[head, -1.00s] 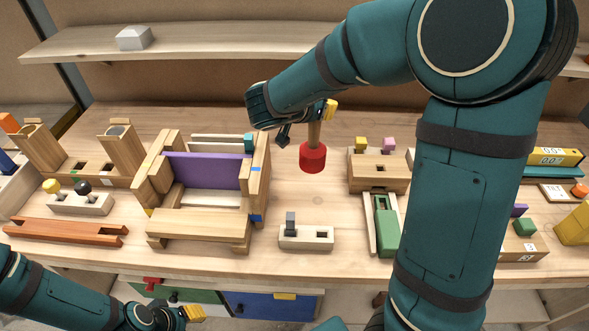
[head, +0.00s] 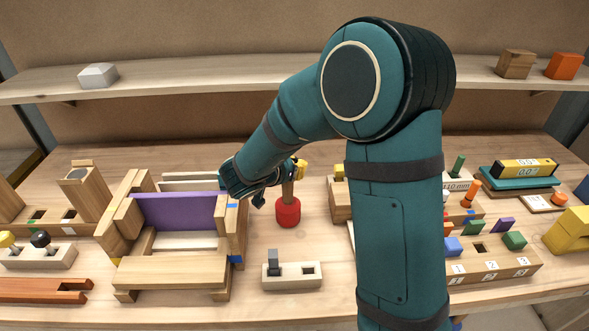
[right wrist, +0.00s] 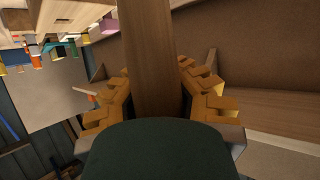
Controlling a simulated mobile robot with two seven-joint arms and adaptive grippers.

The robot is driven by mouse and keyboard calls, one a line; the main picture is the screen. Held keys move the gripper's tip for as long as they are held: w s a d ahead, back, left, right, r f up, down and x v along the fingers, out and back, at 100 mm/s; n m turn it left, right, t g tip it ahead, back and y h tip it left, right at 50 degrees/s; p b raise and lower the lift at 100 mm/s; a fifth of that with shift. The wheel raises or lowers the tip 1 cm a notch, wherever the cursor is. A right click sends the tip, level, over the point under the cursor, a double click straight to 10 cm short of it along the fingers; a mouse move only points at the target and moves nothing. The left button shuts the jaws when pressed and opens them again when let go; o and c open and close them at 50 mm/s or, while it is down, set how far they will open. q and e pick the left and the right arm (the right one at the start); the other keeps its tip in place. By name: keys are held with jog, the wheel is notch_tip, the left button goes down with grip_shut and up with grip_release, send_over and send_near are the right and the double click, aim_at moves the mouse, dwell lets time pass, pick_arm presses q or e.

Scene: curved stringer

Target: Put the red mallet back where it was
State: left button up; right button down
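The red mallet has a red cylindrical head (head: 288,213) and a wooden handle, and hangs or stands upright with its head down over the middle of the bench. I cannot tell whether the head touches the bench top. My right gripper (head: 284,183) is around the handle above the head. In the right wrist view, the handle (right wrist: 149,60) runs between the ridged orange fingers, which are closed on it from both sides. My left gripper is out of view.
A wooden frame with a purple board (head: 178,210) stands left of the mallet. A small block with a grey peg (head: 291,275) lies in front of it. Numbered blocks (head: 490,265) stand at the right. A shelf (head: 200,77) runs behind. Bare bench shows around the mallet.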

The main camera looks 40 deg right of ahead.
jog(key=shift+f, duration=0.1)
jog(key=c, duration=1.5)
grip_release()
jog(key=o, duration=0.4)
jog(key=shift+c, duration=0.2)
jog(key=p+v, duration=0.3)
jog(key=v, duration=0.9)
